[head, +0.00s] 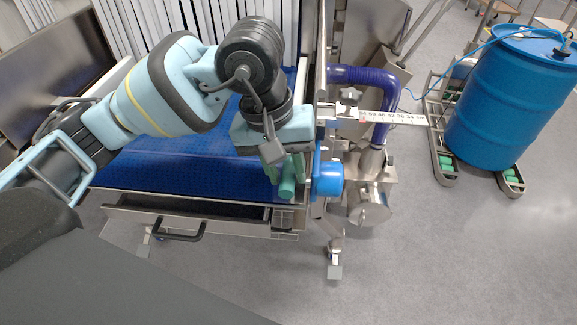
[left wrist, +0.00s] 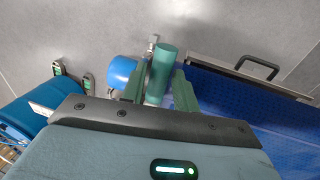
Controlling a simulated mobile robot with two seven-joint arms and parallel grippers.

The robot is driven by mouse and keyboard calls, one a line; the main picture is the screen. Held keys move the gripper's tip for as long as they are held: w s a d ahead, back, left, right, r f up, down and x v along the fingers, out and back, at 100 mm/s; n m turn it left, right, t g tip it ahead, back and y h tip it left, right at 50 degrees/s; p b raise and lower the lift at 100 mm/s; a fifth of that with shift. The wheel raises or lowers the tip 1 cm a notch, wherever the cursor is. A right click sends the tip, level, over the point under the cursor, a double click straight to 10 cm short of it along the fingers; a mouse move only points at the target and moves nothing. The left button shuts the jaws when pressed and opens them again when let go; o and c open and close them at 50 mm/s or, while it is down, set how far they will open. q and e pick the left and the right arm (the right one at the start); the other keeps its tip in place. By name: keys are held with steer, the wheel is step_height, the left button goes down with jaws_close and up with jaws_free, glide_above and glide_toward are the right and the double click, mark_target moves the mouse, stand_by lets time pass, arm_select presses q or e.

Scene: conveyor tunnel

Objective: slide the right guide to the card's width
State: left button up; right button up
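The right guide (head: 311,150) looks like the upright metal rail along the right edge of the blue belt, partly hidden by my left arm. A green cylindrical handle (head: 287,188) stands at its near end. My left gripper (head: 285,170) points down there, one finger on each side of the handle. In the left wrist view, the handle (left wrist: 161,75) sits between the fingers (left wrist: 160,88) with no clear gap, so they look closed on it. A white numbered scale (head: 395,117) sticks out to the right. I cannot make out a card. My right gripper is out of view.
The blue belt (head: 160,178) has a drawer with a black handle (head: 180,232) at its near side. A blue knob (head: 327,179) and a purple hose (head: 385,95) are right of the guide. A blue drum (head: 510,100) stands farther right.

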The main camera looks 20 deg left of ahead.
arm_select(q)
steer(key=shift+o, duration=1.2)
step_height(320, 180, up, 8)
steer(key=a, duration=0.1)
steer(key=shift+s+a+f, duration=0.15)
steer(key=shift+s+a, duration=0.05)
steer(key=shift+a, duration=0.05)
